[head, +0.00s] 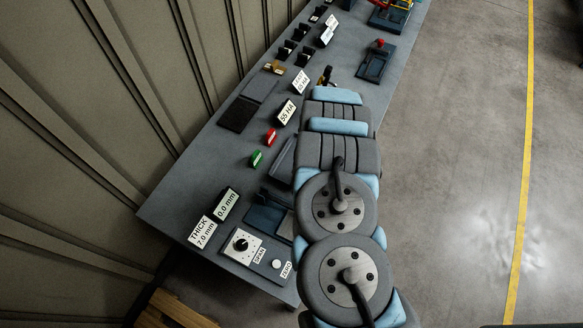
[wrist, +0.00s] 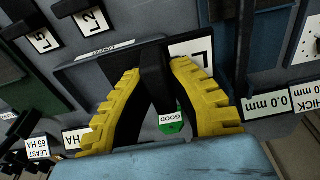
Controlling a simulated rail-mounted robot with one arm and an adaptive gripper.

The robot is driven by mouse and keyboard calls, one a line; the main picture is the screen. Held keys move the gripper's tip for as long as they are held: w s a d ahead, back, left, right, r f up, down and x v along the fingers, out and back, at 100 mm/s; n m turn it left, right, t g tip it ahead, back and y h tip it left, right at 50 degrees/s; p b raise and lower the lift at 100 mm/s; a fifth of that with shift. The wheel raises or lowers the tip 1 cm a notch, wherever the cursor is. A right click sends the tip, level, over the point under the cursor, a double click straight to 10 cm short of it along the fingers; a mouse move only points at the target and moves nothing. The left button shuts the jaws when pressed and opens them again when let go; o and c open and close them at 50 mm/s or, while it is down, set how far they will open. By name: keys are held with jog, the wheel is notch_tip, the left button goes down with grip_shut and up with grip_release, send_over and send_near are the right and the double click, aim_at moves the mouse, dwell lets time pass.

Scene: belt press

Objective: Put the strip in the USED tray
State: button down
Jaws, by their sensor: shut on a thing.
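In the wrist view my gripper (wrist: 155,72) has its two yellow ribbed fingers closed on a dark strip (wrist: 154,78). The strip shows as a black band between the fingertips. A grey-blue surface and a dark-edged tray (wrist: 95,75) lie beyond it; I cannot tell whether the strip touches them. A green GOOD tag (wrist: 171,119) shows between the fingers. In the head view my arm covers the gripper and the strip.
The long grey bench (head: 175,200) carries a dark tray (head: 238,113), red tag (head: 271,137) and green tag (head: 257,158). A thickness readout (head: 227,203) and dial box (head: 241,245) stand near its close end. A red-knobbed device (head: 376,62) is farther along. Floor at right is clear.

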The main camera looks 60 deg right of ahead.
jog(key=shift+w+d+f+b, duration=1)
jog(key=shift+w+b, duration=0.2)
jog(key=shift+b, duration=1.45)
jog(key=w+d+f+b, duration=0.1)
jog(key=b, duration=0.2)
jog(key=w+d+f+b, duration=0.1)
jog(key=f+b, duration=0.1)
jog(key=b, duration=0.1)
jog(key=shift+w, duration=0.4)
jog(key=shift+w+r, duration=0.1)
jog(key=shift+w+d+f, duration=0.2)
jog(key=shift+d, duration=0.1)
jog(key=shift+w+d+f+p, duration=0.15)
jog(key=shift+w+d+f, duration=0.2)
jog(key=shift+f, duration=0.25)
jog(key=shift+w+d+f+p, duration=0.2)
jog(key=shift+w+f, duration=0.25)
jog(key=shift+f, duration=0.15)
jog(key=shift+w+f, duration=0.15)
jog(key=shift+d+f+b, duration=0.1)
jog(key=shift+f+b, duration=0.25)
jog(key=shift+f, duration=1.3)
